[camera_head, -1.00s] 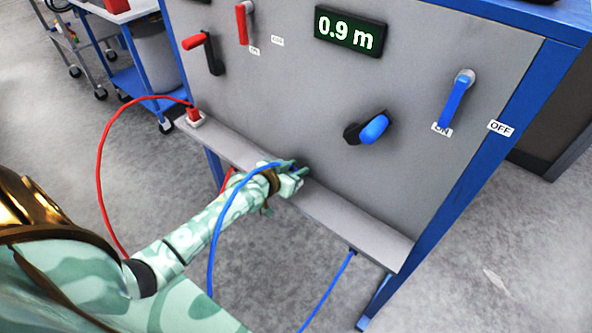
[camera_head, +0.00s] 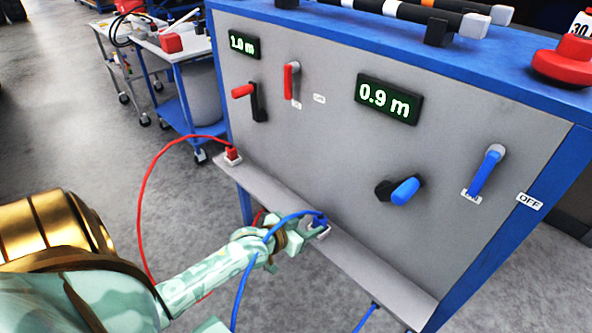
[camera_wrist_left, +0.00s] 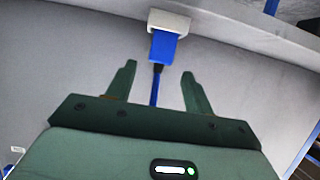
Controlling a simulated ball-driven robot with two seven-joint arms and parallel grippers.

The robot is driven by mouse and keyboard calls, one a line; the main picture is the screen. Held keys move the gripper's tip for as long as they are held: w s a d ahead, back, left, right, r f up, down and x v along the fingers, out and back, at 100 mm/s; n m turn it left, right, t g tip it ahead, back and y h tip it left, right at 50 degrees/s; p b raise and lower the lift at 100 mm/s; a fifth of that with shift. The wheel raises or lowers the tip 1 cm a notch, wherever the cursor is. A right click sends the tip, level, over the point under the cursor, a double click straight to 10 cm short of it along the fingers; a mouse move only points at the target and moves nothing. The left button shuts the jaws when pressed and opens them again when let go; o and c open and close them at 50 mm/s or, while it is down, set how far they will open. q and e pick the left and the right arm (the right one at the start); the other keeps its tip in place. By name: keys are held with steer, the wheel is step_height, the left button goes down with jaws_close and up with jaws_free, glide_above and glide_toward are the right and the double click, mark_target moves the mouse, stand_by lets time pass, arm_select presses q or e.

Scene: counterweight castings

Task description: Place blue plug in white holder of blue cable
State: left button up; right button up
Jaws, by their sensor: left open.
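The blue plug (camera_head: 318,218) sits in the white holder (camera_head: 319,233) on the grey ledge. In the left wrist view the blue plug (camera_wrist_left: 163,46) has its end in the opening of the white holder (camera_wrist_left: 169,20). The blue cable (camera_head: 244,270) loops from the plug over my left wrist and down. My left gripper (camera_head: 296,232) is open and empty. In the left wrist view its fingertips (camera_wrist_left: 156,72) lie apart on either side of the cable, short of the plug and not touching it. My right gripper is not in view.
The red plug (camera_head: 232,153) stands in another white holder at the ledge's left end, with a red cable (camera_head: 150,180). The grey panel (camera_head: 310,140) carries levers, knobs and displays. Open floor lies at left.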

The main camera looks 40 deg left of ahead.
arm_select(q)
steer(key=s+d+f+g+y, duration=0.15)
steer(key=s+f+g, duration=0.55)
steer(key=s+f, duration=1.5)
steer(key=s+d+f+m+g, duration=0.1)
steer(key=s+f, duration=0.3)
steer(key=s, duration=0.4)
steer(key=s+d+f+m+g, duration=0.1)
steer(key=s+d+f+g, duration=0.2)
steer(key=s, duration=0.5)
steer(key=s+d+f+m+g, duration=0.1)
steer(key=s+d+f+g, duration=0.1)
steer(key=s, duration=0.7)
step_height(320, 180, down, 3)
steer(key=shift+d+r+p, duration=0.15)
steer(key=shift+d+p, duration=0.25)
steer(key=shift+d, duration=0.3)
steer(key=shift+h, duration=0.25)
steer(key=shift+c, duration=0.2)
